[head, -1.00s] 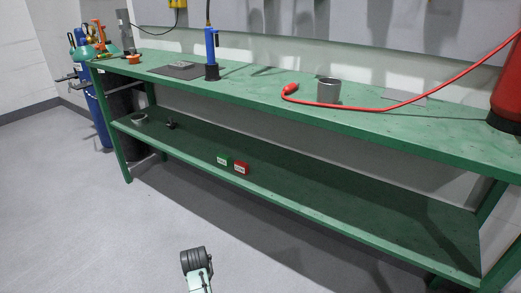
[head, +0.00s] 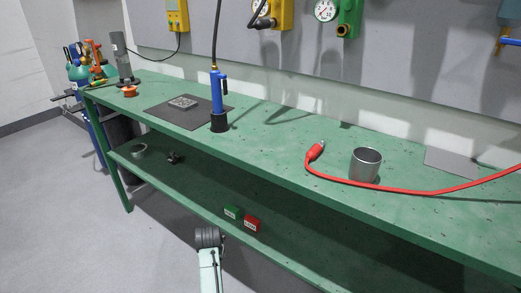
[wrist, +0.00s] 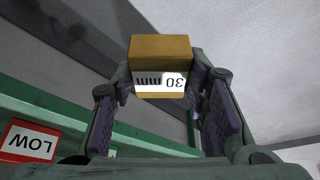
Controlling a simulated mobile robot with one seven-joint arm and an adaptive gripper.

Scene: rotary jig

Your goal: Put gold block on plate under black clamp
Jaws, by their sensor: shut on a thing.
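The gold block (wrist: 162,49) shows in the wrist view, with a white label reading "30 mm" upside down. My gripper (wrist: 160,97) is shut on it, with a dark finger pad on each side. In the head view my arm shows low in front of the bench, and the block cannot be made out there. I cannot identify a black clamp or a plate under it for sure. A small grey plate-like piece (head: 183,103) lies on a dark mat (head: 160,113) on the bench top. A flat grey sheet (head: 451,162) lies at the right.
The green bench (head: 280,150) has a lower shelf with a green box (head: 231,212) and a red box (head: 252,225); the red one reads "LOW" in the wrist view (wrist: 30,143). A blue tool (head: 217,92), metal cup (head: 365,165) and red hose (head: 400,190) are on top.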

